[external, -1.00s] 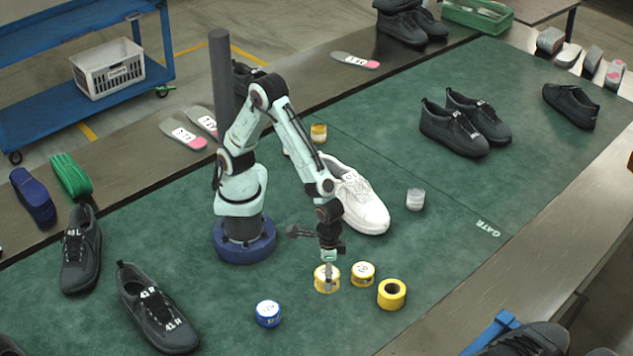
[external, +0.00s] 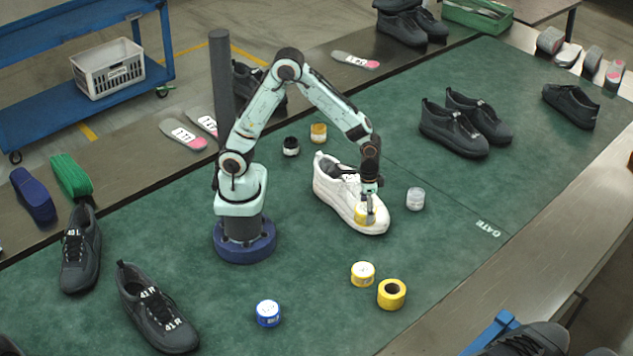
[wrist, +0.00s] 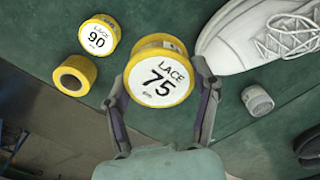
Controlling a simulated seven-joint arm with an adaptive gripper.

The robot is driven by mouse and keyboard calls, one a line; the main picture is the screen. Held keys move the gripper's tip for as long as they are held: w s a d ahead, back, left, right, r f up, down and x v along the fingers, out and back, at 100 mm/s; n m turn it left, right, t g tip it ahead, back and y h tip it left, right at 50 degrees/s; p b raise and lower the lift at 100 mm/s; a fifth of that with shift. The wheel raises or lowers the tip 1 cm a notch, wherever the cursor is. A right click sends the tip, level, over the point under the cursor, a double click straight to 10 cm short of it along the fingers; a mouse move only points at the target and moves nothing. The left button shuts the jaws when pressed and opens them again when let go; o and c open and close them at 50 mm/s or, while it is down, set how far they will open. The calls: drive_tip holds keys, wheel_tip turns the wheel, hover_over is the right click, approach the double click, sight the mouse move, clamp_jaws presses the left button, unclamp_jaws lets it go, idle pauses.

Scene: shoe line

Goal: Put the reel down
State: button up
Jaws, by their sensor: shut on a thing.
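My gripper (external: 368,199) is shut on a yellow reel (external: 362,216) with a white top. In the wrist view the reel (wrist: 158,80) reads "LACE 75 cm" and sits between the two fingers (wrist: 160,95). In the external view the reel shows in front of the toe of the white shoe (external: 343,190). It appears held above the mat, but I cannot tell how high. The white shoe also shows in the wrist view (wrist: 262,38), at the right of the reel and apart from it there.
On the green mat (external: 430,250) stand a "LACE 90" reel (wrist: 98,36), a yellow roll (external: 391,293), a grey-white reel (external: 415,198), a blue reel (external: 268,313), a black reel (external: 290,146) and another yellow reel (external: 318,132). Dark shoes (external: 455,130) stand further right. The mat near "GATE" is clear.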

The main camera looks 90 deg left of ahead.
drive_tip(key=w+f, duration=0.4)
drive_tip(key=w, duration=0.3)
hover_over(405, 257)
drive_tip(key=f, duration=0.4)
drive_tip(key=shift+s+f, duration=0.1)
drive_tip(key=shift+s, duration=0.1)
drive_tip(key=shift+w+f, duration=0.15)
drive_tip(key=shift+f, duration=0.75)
drive_tip(key=shift+w+f, duration=0.1)
drive_tip(key=shift+f, duration=0.8)
drive_tip(key=shift+f, duration=0.2)
drive_tip(key=o, duration=1.1)
drive_tip(key=shift+o, duration=0.2)
